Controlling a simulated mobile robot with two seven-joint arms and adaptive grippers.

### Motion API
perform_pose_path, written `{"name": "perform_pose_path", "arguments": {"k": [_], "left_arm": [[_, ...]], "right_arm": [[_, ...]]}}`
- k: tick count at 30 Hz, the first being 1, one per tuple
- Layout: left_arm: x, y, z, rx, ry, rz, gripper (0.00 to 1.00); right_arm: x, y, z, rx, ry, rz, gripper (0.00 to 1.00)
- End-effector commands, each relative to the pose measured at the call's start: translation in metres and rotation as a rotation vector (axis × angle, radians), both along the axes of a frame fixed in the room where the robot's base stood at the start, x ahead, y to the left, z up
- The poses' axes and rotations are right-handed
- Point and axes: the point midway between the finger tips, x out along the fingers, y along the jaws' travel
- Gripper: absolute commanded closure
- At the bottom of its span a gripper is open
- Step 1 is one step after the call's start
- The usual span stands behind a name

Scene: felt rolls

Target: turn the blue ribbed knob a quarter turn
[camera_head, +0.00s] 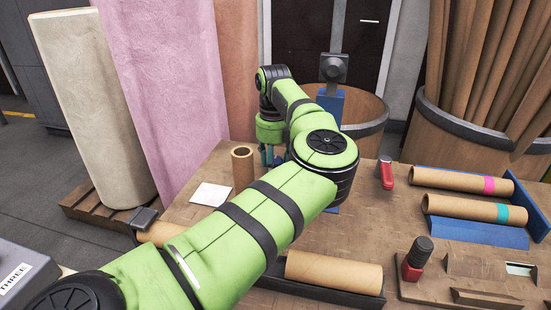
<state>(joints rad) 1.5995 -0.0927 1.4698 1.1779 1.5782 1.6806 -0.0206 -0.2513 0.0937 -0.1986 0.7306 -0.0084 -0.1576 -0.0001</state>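My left arm reaches in from the lower left across the table, and its gripper (271,156) points down beside an upright cardboard tube. The wrist is green, and small dark and bluish parts show at its lower end. I cannot tell fingertips from what stands behind them, nor whether the gripper is open or shut. No blue ribbed knob can be made out clearly; my arm hides part of the table there. My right gripper is not in view.
The upright tube (243,166) stands next to a white paper (211,195). A blue post (333,103) with a dark head stands behind my arm. Two tubes lie in a blue rack (470,232) at right. A red-based dark-topped tool (418,258) and a red item (386,174) stand nearby.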

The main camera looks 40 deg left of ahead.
Motion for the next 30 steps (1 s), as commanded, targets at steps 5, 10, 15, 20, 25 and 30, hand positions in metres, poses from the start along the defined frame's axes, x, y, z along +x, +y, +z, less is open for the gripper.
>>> {"name": "perform_pose_path", "arguments": {"k": [5, 10, 15, 20, 25, 30], "left_arm": [[0.002, -0.001, 0.0, -0.002, -0.005, -0.005, 0.45], [0.002, -0.001, 0.003, -0.001, -0.006, -0.005, 0.45], [0.002, -0.001, 0.016, 0.001, -0.007, -0.004, 0.45], [0.002, -0.001, 0.029, 0.001, -0.007, -0.004, 0.45], [0.002, -0.001, 0.043, 0.001, -0.007, -0.004, 0.45], [0.002, -0.001, 0.052, 0.0, -0.007, -0.004, 0.45]], "right_arm": [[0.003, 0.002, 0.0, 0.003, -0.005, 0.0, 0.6], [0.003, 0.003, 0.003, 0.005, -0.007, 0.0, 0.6], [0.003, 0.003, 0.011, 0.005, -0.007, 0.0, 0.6], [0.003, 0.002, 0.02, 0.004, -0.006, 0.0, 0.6], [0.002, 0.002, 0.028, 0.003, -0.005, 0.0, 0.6], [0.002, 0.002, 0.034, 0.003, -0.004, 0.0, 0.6]]}}
